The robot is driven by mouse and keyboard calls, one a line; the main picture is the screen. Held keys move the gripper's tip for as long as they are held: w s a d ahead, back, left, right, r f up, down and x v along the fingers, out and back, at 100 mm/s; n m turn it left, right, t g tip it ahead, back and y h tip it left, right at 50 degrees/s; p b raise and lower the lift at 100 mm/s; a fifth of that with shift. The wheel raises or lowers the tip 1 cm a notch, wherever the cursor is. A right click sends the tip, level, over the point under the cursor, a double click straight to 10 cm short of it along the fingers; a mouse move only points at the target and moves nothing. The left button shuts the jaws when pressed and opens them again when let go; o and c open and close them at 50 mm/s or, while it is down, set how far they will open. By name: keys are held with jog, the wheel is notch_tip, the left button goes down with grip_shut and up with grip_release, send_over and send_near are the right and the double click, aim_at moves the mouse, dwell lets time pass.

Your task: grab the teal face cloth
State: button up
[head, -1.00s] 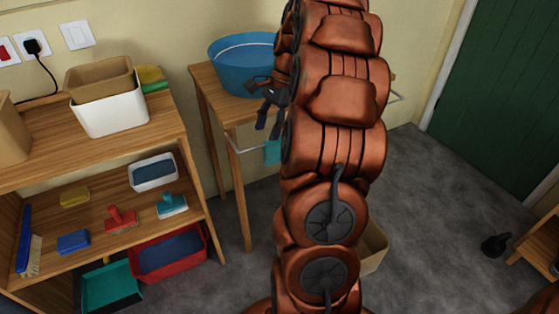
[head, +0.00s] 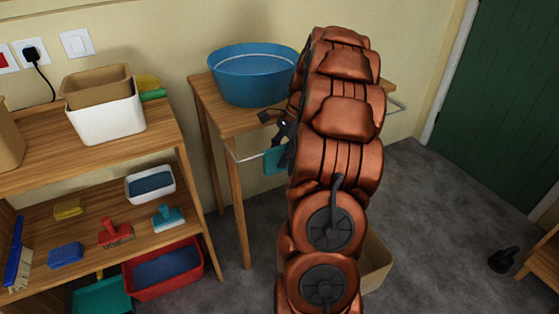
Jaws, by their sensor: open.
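The teal face cloth (head: 274,161) hangs over the metal rail (head: 247,158) along the front of the small wooden table. Its right side is hidden behind my arm. My gripper (head: 284,137) shows only in part at the left edge of my arm, just above the cloth and near the rail. It is open, with dark fingers. I cannot tell whether the fingers touch the cloth or stand on both sides of it.
A blue basin (head: 252,78) stands on the small table (head: 228,122), close behind my gripper. A wooden shelf unit (head: 150,190) with tubs and brushes stands to the left. A beige bin (head: 375,262) sits on the floor, partly behind my arm.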

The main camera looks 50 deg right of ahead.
jog(key=shift+x, duration=1.1)
jog(key=shift+c, duration=0.3)
grip_shut()
